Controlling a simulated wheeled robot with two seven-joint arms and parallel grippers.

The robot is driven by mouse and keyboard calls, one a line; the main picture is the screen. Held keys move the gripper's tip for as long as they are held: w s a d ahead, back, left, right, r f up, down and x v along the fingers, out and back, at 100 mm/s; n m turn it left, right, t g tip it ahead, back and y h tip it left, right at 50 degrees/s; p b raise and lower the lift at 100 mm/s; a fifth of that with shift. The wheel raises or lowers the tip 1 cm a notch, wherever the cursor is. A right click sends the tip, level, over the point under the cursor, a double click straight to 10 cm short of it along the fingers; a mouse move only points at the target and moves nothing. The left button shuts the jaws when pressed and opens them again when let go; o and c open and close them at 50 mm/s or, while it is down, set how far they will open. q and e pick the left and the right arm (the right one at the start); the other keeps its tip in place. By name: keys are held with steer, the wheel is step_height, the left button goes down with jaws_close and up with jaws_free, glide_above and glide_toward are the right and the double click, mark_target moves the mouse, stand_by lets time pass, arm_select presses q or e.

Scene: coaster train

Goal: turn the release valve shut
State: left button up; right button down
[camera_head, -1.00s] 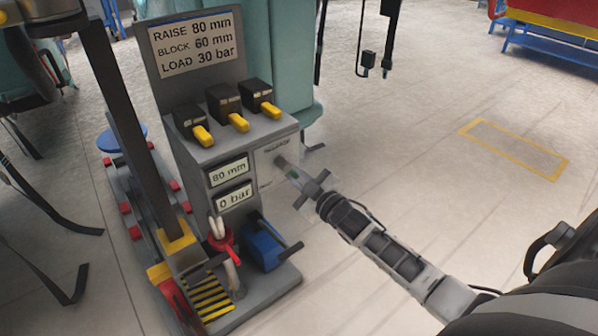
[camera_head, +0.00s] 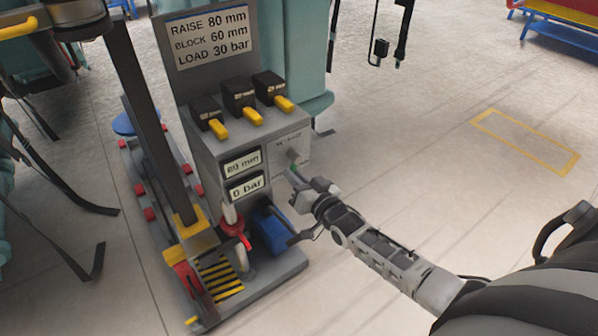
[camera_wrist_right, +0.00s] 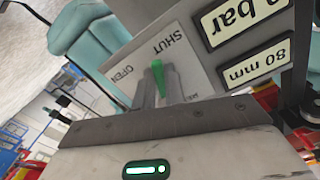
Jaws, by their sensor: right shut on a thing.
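The release valve's green handle (camera_wrist_right: 158,78) sits on the light panel (camera_wrist_right: 198,75) marked SHUT and OPEN. In the wrist view its tip is close to the word SHUT, with OPEN off to the left. In the head view the handle shows only as a small green spot (camera_head: 294,168) on the grey console's front. My right gripper (camera_head: 292,163) is at that panel, shut on the handle. Its fingers (camera_wrist_right: 160,94) hide the handle's lower part in the wrist view. My left gripper is not in view.
The grey console (camera_head: 212,150) carries several yellow-ended levers and two displays; the lower (camera_head: 246,187) reads 0 bar, the upper 80 mm in the wrist view. A blue box (camera_head: 268,228) and red-handled part stand below. The floor to the right is clear.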

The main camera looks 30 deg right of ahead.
steer(key=shift+a+r+m, duration=0.2)
steer(key=shift+a+m, duration=0.15)
steer(key=shift+m, duration=0.55)
steer(key=shift+a+r+m+p, duration=0.15)
steer(key=shift+a+m+p, duration=0.15)
steer(key=shift+m, duration=0.6)
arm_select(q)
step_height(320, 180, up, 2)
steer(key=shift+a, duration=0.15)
arm_select(e)
steer(key=shift+r+m, duration=0.1)
steer(key=shift+m, duration=0.4)
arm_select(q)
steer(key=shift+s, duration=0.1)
arm_select(e)
steer(key=shift+a, duration=0.1)
steer(key=c, duration=1.5)
jaws_free()
steer(key=shift+o, duration=0.2)
steer(key=shift+s, duration=0.1)
